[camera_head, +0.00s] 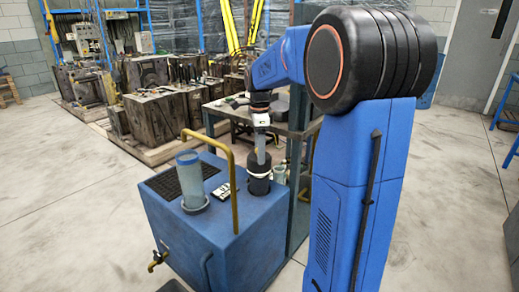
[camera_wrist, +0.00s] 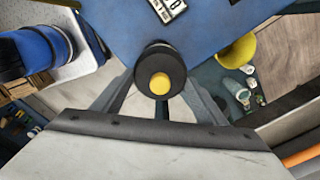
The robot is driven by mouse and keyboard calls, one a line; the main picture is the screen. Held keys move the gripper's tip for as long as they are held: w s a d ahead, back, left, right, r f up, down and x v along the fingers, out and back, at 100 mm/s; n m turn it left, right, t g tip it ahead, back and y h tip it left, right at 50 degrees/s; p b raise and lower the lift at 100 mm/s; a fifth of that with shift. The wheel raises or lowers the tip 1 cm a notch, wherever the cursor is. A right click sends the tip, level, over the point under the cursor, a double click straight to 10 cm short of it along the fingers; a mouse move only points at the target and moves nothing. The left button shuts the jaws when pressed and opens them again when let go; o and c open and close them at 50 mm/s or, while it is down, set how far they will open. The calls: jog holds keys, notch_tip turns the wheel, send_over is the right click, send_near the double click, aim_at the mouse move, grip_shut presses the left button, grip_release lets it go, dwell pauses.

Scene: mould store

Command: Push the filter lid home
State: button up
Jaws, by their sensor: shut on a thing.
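The blue machine cabinet (camera_head: 215,235) stands on the floor in front of me. On its top right corner is a dark upright cylinder, the filter (camera_head: 259,186), with a pale ring near its upper part. The dark filter lid (camera_head: 259,158) is above that ring; I cannot tell whether it is fully seated. My gripper (camera_head: 260,147) comes down on the lid from above. In the wrist view the lid (camera_wrist: 154,60) is a black round piece with a yellow centre, between the two fingers of my gripper (camera_wrist: 160,92). The fingers are shut on it.
A clear cylinder (camera_head: 190,182) and a tall yellow-brown bent handle (camera_head: 234,185) stand on the cabinet left of the filter. A white counter (camera_head: 223,191) lies between. A brass tap (camera_head: 157,259) sticks out at the lower left. Small jars (camera_head: 281,172) stand just right.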

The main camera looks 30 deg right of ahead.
jog(key=shift+f, duration=0.2)
jog(key=shift+s+a+f, duration=0.1)
jog(key=shift+s+f, duration=0.1)
jog(key=shift+f, duration=0.45)
jog(key=shift+c, duration=0.7)
jog(key=shift+f, duration=0.25)
jog(key=shift+w+f, duration=0.15)
jog(key=shift+f, duration=0.15)
jog(key=shift+c, duration=0.6)
jog(key=shift+r, duration=0.2)
jog(key=shift+f, duration=0.5)
jog(key=shift+f, duration=0.1)
jog(key=shift+c, duration=0.7)
